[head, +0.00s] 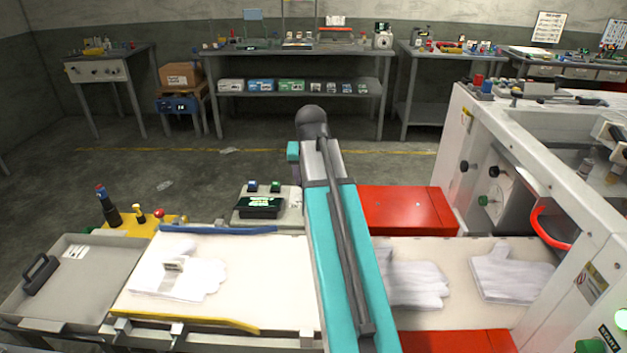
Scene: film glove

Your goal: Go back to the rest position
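My arm reaches up the middle of the head view, with a teal link and a dark round joint at its far end. My gripper itself does not show in this view. A white glove (205,281) lies flat on the left part of the pale work surface (270,290), with a small greyish piece on it that I cannot make out. A second white glove (418,284) lies right of my arm, its left side partly hidden by the arm. A third white glove (510,273) lies farther right, beside the white machine.
A white machine (575,215) with a red-rimmed opening stands at the right. A red box (408,210) and a small control unit (268,207) sit behind the work surface. A grey tray (85,290) is at the left. Benches (300,53) line the back wall; the floor between is mostly clear.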

